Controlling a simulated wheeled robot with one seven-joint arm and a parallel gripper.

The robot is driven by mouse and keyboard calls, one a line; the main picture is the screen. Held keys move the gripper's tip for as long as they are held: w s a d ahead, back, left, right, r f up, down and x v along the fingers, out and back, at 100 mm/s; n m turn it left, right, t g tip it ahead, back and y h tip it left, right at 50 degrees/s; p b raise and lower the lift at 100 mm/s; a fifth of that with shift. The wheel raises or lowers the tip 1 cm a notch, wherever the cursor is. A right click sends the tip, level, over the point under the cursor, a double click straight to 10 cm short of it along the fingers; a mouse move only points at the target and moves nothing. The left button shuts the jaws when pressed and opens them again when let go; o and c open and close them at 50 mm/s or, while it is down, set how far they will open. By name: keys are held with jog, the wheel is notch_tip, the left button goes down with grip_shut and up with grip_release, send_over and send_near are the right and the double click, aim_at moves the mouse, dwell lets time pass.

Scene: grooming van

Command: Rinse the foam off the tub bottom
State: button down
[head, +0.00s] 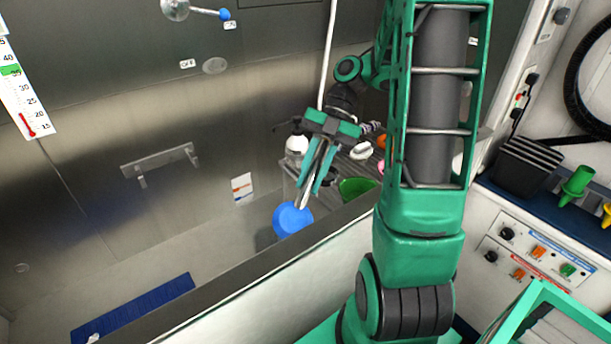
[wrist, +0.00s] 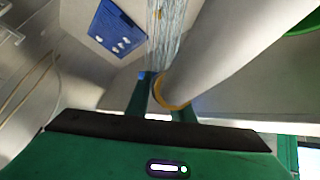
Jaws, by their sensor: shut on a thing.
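My gripper (head: 318,170) is shut on the pale handle of a shower head (head: 292,218), whose round blue part shows above the tub. In the wrist view the pale handle (wrist: 225,50) has a yellowish ring close to my fingers (wrist: 160,100). Clear streaks of water (wrist: 172,35) show beyond my fingers, beside a blue mat (wrist: 103,33).
The tub's near rim (head: 240,275) runs diagonally between my base and the tub. A shelf behind the arm holds a white bottle (head: 297,146), a green bowl (head: 355,188) and other items. A bar (head: 160,165) sticks out from the metal wall.

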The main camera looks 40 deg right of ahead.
jog(key=shift+w, duration=0.1)
jog(key=shift+w, duration=0.55)
jog(key=shift+r, duration=0.15)
jog(key=shift+r, duration=3.4)
